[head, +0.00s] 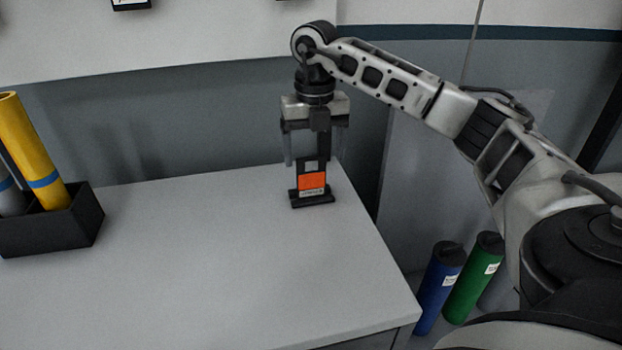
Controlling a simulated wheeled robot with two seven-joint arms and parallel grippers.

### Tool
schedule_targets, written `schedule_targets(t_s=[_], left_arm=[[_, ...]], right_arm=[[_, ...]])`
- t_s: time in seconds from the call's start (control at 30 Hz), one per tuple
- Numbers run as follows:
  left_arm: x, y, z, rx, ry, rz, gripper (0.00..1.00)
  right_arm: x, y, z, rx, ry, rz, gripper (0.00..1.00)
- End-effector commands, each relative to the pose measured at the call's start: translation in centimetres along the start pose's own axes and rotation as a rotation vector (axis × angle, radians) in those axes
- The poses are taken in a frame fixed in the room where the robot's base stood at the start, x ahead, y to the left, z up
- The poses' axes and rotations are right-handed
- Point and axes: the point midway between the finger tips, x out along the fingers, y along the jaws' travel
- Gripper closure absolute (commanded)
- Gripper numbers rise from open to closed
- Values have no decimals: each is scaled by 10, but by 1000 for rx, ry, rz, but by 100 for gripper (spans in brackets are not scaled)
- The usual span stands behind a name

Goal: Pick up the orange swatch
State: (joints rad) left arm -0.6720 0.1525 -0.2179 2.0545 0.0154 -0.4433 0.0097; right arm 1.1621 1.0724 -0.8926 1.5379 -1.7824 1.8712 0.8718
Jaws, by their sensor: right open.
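The orange swatch (312,181) stands upright in a small black holder (313,201) near the back right of the grey table. It has a dark upper part and a pale label strip at its bottom. My right gripper (315,160) points straight down just above and around the swatch's top, its fingers open to either side. Whether the fingers touch the swatch cannot be told. My left gripper is not in view.
A black box (62,228) holding a yellow roll (32,150) and a grey roll stands at the table's left. A blue roll (439,285) and a green roll (473,278) stand beyond the table's right edge. The table's middle (200,260) is clear.

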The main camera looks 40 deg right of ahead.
Motion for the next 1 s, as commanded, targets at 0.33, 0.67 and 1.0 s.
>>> schedule_targets(t_s=[0.33, 0.67, 1.0], left_arm=[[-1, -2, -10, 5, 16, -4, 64], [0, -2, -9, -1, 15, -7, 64], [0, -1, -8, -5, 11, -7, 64]], right_arm=[[45, 4, 1, 0, 2, -3, 20], [48, 4, 2, 0, 1, -2, 39], [47, 4, 2, 0, 1, -1, 67]])
